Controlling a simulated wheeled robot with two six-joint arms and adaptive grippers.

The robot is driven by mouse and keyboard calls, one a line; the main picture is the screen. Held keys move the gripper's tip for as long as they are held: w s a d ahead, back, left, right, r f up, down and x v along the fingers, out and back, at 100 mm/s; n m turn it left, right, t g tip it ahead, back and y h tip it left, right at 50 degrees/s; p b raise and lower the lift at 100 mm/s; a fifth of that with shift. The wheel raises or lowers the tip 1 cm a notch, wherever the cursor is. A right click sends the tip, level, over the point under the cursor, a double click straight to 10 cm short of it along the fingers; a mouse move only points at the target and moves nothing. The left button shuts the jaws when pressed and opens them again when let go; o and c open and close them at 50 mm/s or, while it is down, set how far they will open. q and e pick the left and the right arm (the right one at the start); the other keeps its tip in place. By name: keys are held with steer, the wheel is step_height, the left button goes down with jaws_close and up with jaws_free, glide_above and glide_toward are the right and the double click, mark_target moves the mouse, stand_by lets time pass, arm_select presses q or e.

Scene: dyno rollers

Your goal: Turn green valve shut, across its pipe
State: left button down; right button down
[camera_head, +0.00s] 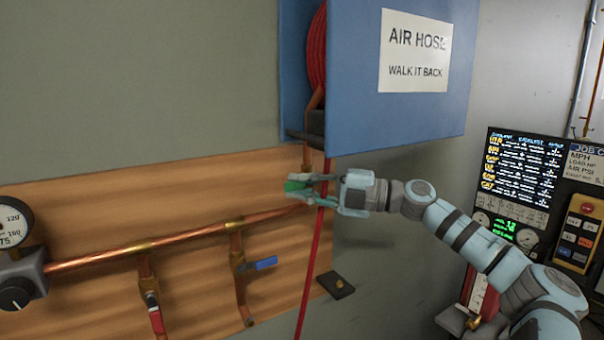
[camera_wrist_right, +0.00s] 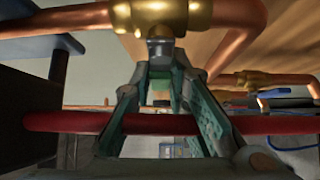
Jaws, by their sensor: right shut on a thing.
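The green valve handle (camera_head: 295,186) shows as a short green piece on the copper pipe below the blue hose-reel box. My right gripper (camera_head: 308,188) is around it, its fingers closed in on the handle and hiding much of it. In the right wrist view the brass valve body (camera_wrist_right: 165,14) is at the top, with the green handle (camera_wrist_right: 160,82) below its stem, between the fingertips of my right gripper (camera_wrist_right: 172,80). The handle's angle to its pipe is hard to tell. My left gripper is not in view.
A red hose (camera_head: 313,260) hangs from the blue box (camera_head: 390,115) and passes between the fingers; it crosses the wrist view (camera_wrist_right: 70,122). A blue-handled valve (camera_head: 262,264) and a red-handled valve (camera_head: 156,320) sit lower left. A control panel (camera_head: 520,200) stands right.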

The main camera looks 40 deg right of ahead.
steer(key=shift+f, duration=0.15)
stand_by(0.4)
steer(key=c, duration=1.8)
jaws_free()
steer(key=shift+o, duration=1.4)
steer(key=shift+w, duration=0.2)
steer(key=shift+w+f, duration=0.15)
steer(key=shift+w, duration=0.05)
steer(key=shift+s, duration=0.25)
